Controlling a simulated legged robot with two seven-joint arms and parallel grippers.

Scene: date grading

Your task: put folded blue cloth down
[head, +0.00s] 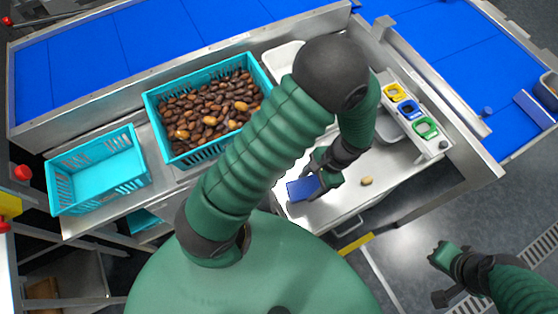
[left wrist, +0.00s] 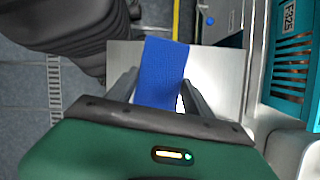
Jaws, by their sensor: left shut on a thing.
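The folded blue cloth (head: 300,189) is a small flat blue rectangle at the front of the steel worktop (head: 345,204). My left gripper (head: 318,178) is shut on it. In the left wrist view the cloth (left wrist: 165,65) sits between the two fingers (left wrist: 160,95) and extends beyond them. I cannot tell whether its underside touches the worktop. My right gripper (head: 437,277) is at the lower right, away from the worktop, with its fingers apart and nothing between them.
A single date (head: 367,181) lies right of the cloth. A teal crate of dates (head: 165,143) and an empty teal crate (head: 70,208) stand to the left. Yellow, blue and green-rimmed cups (head: 426,127) line the right edge. My left arm hides part of the worktop.

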